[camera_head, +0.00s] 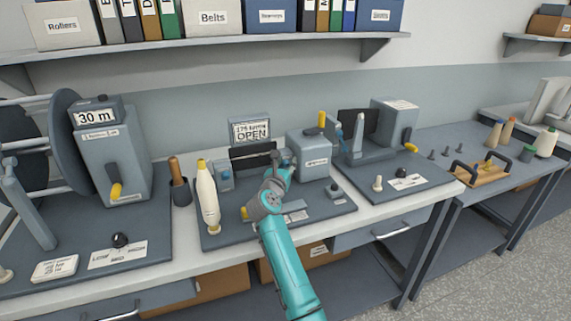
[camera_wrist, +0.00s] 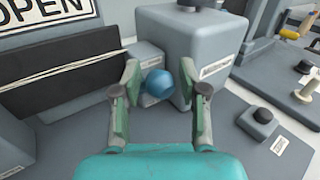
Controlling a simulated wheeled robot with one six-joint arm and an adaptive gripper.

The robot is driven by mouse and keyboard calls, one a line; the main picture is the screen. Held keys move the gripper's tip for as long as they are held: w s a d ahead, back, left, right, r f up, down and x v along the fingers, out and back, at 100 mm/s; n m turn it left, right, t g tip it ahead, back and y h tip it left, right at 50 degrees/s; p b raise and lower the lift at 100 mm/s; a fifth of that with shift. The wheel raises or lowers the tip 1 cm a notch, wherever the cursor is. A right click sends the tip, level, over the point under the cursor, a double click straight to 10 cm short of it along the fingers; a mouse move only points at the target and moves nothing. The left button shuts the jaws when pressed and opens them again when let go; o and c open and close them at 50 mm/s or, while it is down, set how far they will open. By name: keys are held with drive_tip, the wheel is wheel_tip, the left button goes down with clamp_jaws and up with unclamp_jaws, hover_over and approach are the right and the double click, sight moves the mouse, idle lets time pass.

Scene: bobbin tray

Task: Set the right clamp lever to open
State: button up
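In the wrist view a round blue knob (camera_wrist: 157,86), apparently the right clamp lever's end, sits in front of the grey motor box (camera_wrist: 210,45). My gripper (camera_wrist: 159,72) is open, with one finger on each side of the knob. Narrow gaps seem to show; I cannot tell whether either finger touches it. In the head view my gripper (camera_head: 281,162) is over the middle machine, left of its grey box (camera_head: 309,160), and hides the right clamp. The left clamp (camera_head: 225,176) with its blue part stands at the left end of a dark panel (camera_head: 253,155).
A display (camera_head: 250,131) behind the machine reads OPEN on its lower line. A cream bobbin (camera_head: 208,197) stands at the left of the base plate. A small knob block (camera_wrist: 262,119) is at the right. A shelf (camera_head: 208,54) with boxes and binders hangs above.

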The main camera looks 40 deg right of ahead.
clamp_jaws()
drive_tip(key=shift+f, duration=0.1)
drive_tip(key=shift+s+a+f+m+t+h, duration=0.1)
drive_tip(key=shift+s+f+m+t+h, duration=0.2)
drive_tip(key=shift+f+m+h, duration=0.2)
drive_tip(key=shift+s+f+m+t+h, duration=0.25)
drive_tip(key=shift+f+m+t+h, duration=0.1)
drive_tip(key=shift+m+h, duration=0.2)
